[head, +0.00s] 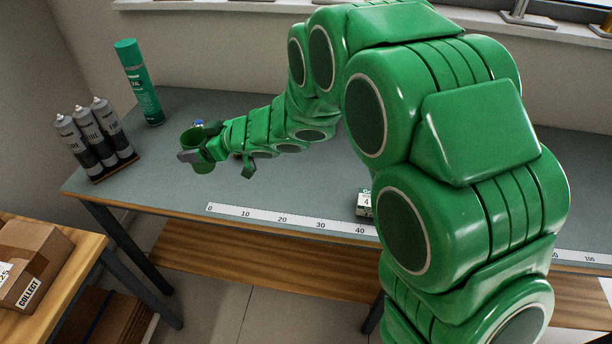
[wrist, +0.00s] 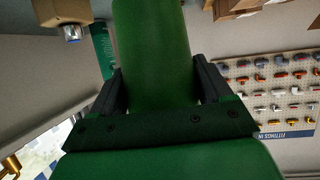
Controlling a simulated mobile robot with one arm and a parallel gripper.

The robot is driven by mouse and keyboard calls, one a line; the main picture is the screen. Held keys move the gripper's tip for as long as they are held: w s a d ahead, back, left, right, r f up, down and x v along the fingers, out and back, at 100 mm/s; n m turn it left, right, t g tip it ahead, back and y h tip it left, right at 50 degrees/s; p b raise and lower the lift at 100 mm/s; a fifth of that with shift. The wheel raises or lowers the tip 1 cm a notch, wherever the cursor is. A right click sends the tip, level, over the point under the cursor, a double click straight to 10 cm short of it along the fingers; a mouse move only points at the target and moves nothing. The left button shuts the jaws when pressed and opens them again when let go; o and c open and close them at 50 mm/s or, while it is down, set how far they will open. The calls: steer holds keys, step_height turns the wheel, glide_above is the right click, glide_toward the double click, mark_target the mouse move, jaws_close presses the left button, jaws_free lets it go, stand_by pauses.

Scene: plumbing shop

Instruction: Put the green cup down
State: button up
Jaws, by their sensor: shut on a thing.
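The green cup (head: 194,140) is held at the far left part of the grey workbench (head: 262,184). My gripper (head: 200,145) is shut on it, with one finger on either side. In the wrist view the cup (wrist: 152,50) fills the space between the two dark fingers (wrist: 158,88).
Several grey-and-black cartridges (head: 95,138) stand in a wooden holder left of the cup. A tall green spray can (head: 139,85) stands behind. A white ruler strip (head: 290,221) runs along the front edge, with a small green-white box (head: 364,204) nearby. Bare bench lies between cup and ruler.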

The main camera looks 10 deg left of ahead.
step_height(320, 180, up, 10)
steer(key=shift+w+d+f+m+t+h, duration=0.85)
steer(key=shift+w+d+m+t+h, duration=3.25)
steer(key=shift+w+d+m+t, duration=2.6)
steer(key=s+d+r+m+g+h, duration=0.1)
steer(key=s+d+m+g+h, duration=0.2)
steer(key=d+m+h, duration=0.5)
steer(key=s+d+r+m+g+h, duration=0.1)
steer(key=s+d+m+g+h, duration=0.25)
steer(key=d+h, duration=0.55)
steer(key=f, duration=0.7)
steer(key=d+f+y, duration=0.1)
steer(key=f, duration=0.5)
steer(key=w+f+t+y, duration=0.1)
steer(key=f, duration=0.6)
steer(key=shift+d+f+m, duration=0.25)
steer(key=shift+f+m, duration=0.1)
steer(key=shift+f, duration=0.1)
steer(key=o, duration=1)
steer(key=shift+c, duration=0.2)
